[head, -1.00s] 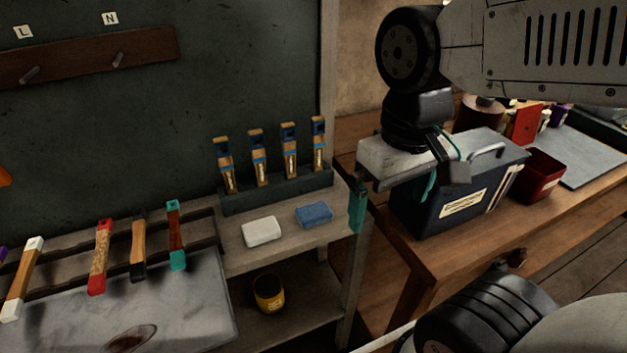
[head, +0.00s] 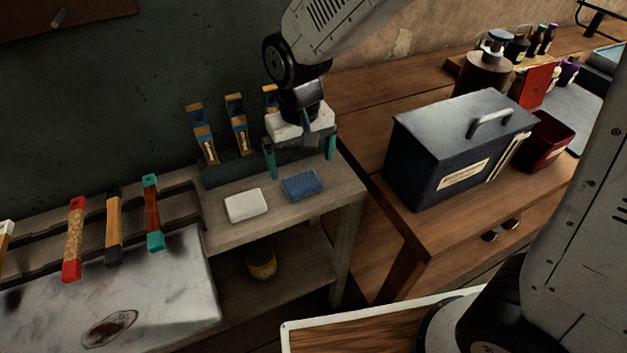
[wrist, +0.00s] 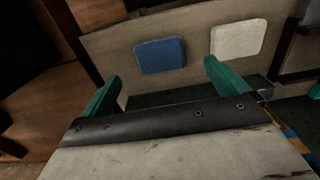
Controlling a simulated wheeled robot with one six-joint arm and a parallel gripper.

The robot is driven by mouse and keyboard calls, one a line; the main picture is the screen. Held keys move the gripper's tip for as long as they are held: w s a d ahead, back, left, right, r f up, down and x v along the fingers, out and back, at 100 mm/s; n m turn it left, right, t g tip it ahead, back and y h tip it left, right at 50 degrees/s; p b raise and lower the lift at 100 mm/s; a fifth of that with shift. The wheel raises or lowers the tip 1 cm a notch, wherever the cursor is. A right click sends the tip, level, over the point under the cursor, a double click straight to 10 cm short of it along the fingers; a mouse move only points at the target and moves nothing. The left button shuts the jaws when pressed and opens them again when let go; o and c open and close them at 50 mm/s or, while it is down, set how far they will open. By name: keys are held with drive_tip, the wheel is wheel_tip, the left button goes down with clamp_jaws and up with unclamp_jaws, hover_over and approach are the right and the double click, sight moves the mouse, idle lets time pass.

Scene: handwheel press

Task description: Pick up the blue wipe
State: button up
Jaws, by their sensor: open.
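The blue wipe (head: 302,185) lies flat on the grey shelf top near its right end. It also shows in the wrist view (wrist: 160,55), beyond the fingertips and roughly between their lines. My gripper (head: 300,160) is open and empty, above the back of the shelf and behind the wipe, with teal fingers apart. In the wrist view the two teal fingers (wrist: 163,72) point toward the wipe without touching it. A white wipe or block (head: 246,206) lies just left of the blue one, with a small gap.
A rack (head: 225,168) with several wooden-handled tools stands behind the wipes, partly hidden by my gripper. Several coloured-handled tools lie left over a metal plate (head: 170,290). A yellow cup (head: 262,262) sits on the lower shelf. A dark box (head: 440,150) stands on the wooden bench at right.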

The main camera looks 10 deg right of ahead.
sight(304, 184)
wheel_tip(304, 184, down, 7)
drive_tip(key=shift+d+r, duration=0.1)
drive_tip(key=c, duration=1.1)
drive_tip(key=shift+r, duration=0.1)
drive_tip(key=shift+c, duration=0.2)
